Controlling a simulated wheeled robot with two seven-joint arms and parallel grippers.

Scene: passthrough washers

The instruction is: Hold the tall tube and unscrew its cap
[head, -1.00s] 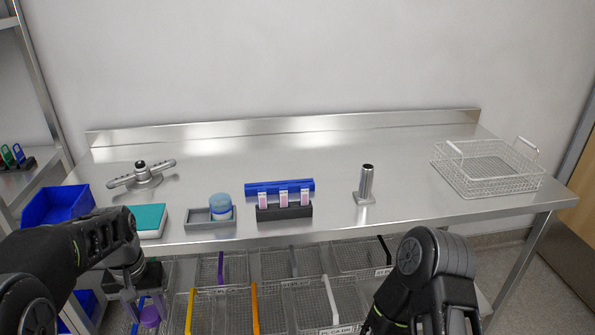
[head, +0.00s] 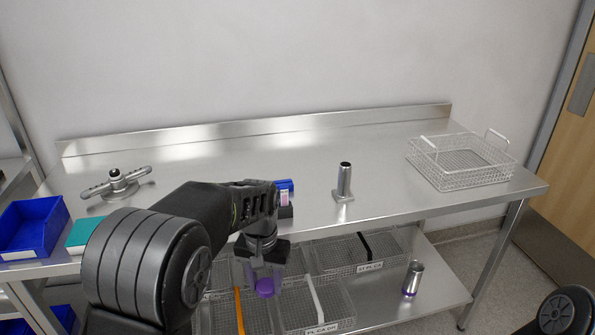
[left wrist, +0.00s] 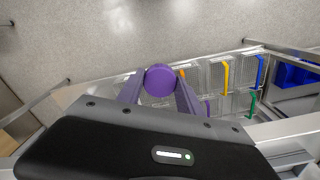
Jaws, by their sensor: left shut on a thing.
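My left gripper (head: 264,280) is shut on a round purple cap-like piece (head: 265,288), held in front of the table edge above the lower baskets. In the left wrist view this purple piece (left wrist: 160,80) sits between the two fingers; whether a tube is attached to it is hidden. A metal cylinder with a purple lower edge (head: 411,278) stands on the lower shelf. A steel tube on a square foot (head: 344,182) stands upright on the table. Only part of my right arm shows at the lower right; its gripper is out of view.
A wire basket (head: 462,174) stands at the table's right end. Labelled wire baskets (head: 318,328) fill much of the lower shelf (head: 440,305). A blue bin (head: 33,228), a teal-topped box (head: 77,235) and a spray arm (head: 115,185) are at the left.

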